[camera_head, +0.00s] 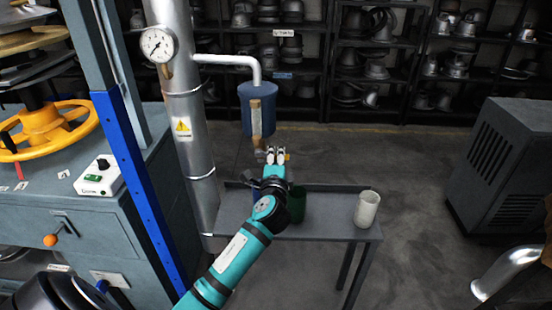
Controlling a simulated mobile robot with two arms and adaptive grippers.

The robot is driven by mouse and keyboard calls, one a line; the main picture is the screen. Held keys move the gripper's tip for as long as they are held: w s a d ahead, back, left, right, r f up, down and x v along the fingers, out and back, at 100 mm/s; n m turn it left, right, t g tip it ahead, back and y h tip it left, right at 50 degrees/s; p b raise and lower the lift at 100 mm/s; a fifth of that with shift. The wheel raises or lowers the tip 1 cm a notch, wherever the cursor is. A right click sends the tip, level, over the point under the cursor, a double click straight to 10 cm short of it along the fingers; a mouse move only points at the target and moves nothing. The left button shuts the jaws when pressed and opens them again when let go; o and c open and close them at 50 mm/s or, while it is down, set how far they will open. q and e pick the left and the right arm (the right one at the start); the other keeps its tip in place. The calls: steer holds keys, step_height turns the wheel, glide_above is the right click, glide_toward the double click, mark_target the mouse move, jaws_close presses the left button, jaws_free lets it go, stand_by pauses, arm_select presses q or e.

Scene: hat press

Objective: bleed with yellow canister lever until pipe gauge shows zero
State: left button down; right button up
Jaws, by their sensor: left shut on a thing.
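My left gripper (275,155) reaches up from the bottom of the view and is shut on the small yellow lever (288,156), just below the blue canister (258,92). The gripper hides most of the lever. The canister hangs from a bent side pipe and has a sight tube on its front. The round white pipe gauge (157,45) sits on the tall silver pipe (188,105); its needle is too small to read surely. My right gripper is not in view.
A narrow grey table (335,230) stands below, with a white cup (367,209) at right and a dark green cup (297,203) partly behind my arm. A press with a yellow handwheel (45,132) is at left, a grey cabinet (500,165) at right. Floor between is clear.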

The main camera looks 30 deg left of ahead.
arm_select(q)
steer(key=shift+s+d+f, duration=0.15)
steer(key=shift+d+f, duration=0.05)
steer(key=shift+f, duration=0.1)
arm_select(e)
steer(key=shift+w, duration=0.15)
arm_select(q)
steer(key=c, duration=1.2)
jaws_free()
steer(key=shift+r, duration=0.2)
steer(key=shift+c, duration=0.2)
steer(key=shift+a, duration=0.1)
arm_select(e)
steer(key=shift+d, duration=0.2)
arm_select(q)
steer(key=shift+r, duration=0.1)
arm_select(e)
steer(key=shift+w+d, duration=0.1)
arm_select(q)
steer(key=v, duration=1.2)
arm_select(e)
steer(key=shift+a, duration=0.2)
arm_select(q)
steer(key=shift+s, duration=0.1)
